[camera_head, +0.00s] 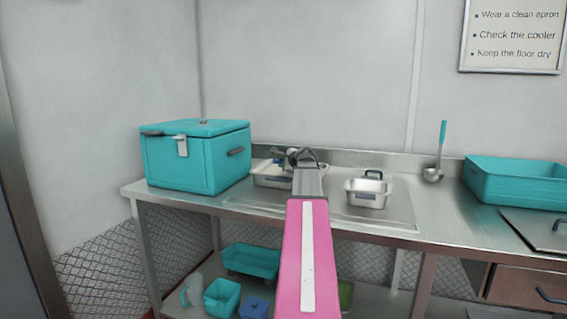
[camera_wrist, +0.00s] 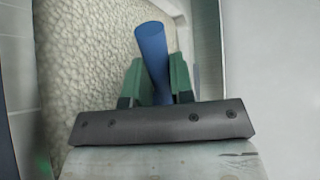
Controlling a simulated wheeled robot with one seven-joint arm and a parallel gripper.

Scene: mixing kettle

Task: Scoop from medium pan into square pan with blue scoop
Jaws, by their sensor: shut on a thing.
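My gripper (camera_head: 301,157) is over the medium pan (camera_head: 266,182), a metal pan on the steel counter, partly hidden behind my arm. In the wrist view my gripper (camera_wrist: 155,82) has its green fingers shut on the blue scoop (camera_wrist: 152,45), seen as a blue round handle. The scoop's bowl is hidden or too small to make out. Pale, lumpy food (camera_wrist: 88,65) fills much of the wrist view below the fingers. The square pan (camera_head: 366,200), small and metal with a dark handle behind, stands on the counter right of my gripper, apart from it.
A teal cooler box (camera_head: 180,165) stands close on the left. A ladle (camera_head: 441,150) leans on the back wall at right, near a teal bin (camera_head: 515,187) and a metal lid (camera_head: 540,228). Teal containers (camera_head: 250,262) sit on the lower shelf. Counter between square pan and ladle is clear.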

